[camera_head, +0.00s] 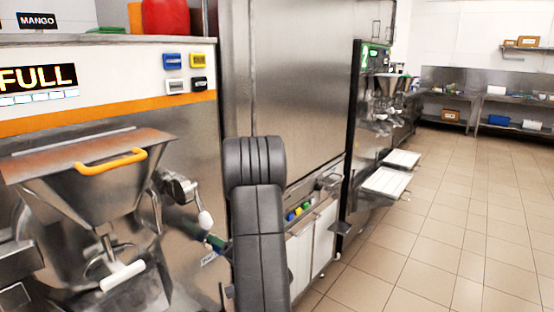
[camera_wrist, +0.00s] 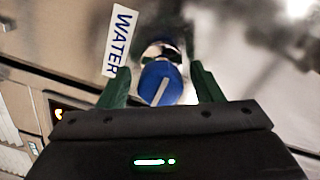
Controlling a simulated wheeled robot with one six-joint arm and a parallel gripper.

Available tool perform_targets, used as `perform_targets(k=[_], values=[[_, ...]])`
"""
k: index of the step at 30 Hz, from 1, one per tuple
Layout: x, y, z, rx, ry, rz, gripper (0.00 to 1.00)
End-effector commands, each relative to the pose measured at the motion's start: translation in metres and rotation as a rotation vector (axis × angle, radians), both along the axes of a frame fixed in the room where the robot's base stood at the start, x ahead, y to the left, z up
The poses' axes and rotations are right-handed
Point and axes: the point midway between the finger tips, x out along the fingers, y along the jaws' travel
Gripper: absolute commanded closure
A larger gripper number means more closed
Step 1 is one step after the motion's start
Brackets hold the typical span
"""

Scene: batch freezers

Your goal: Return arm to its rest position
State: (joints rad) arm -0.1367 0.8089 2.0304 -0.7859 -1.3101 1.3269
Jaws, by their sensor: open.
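My arm rises in the middle of the head view as black links in front of the machines. My gripper (camera_wrist: 160,88) shows in the wrist view with two green fingers spread apart. A blue valve knob (camera_wrist: 161,84) with a pale line across it shows between the fingers. I cannot tell whether the fingers touch it. A white label reading WATER (camera_wrist: 119,40) is beside the knob on a metal face. In the head view the gripper is mostly hidden behind my arm; a bit of green (camera_head: 215,241) shows to its left.
A batch freezer with a FULL display (camera_head: 38,78), a MANGO sign (camera_head: 37,20) and an orange-handled hopper (camera_head: 110,162) stands close at left. A steel cabinet (camera_head: 290,90) is behind my arm. Machines with white trays (camera_head: 386,181) stand farther on. The tiled floor (camera_head: 450,230) at right is clear.

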Motion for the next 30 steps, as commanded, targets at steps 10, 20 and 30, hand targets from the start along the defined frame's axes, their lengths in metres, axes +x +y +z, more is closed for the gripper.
perform_targets(k=[10, 20, 30], values=[[-0.007, -0.012, 0.001, 0.001, -0.001, -0.004, 0.41], [-0.042, -0.054, 0.002, 0.001, 0.001, -0.005, 0.41], [-0.071, -0.09, 0.005, 0.0, 0.001, -0.006, 0.41]])
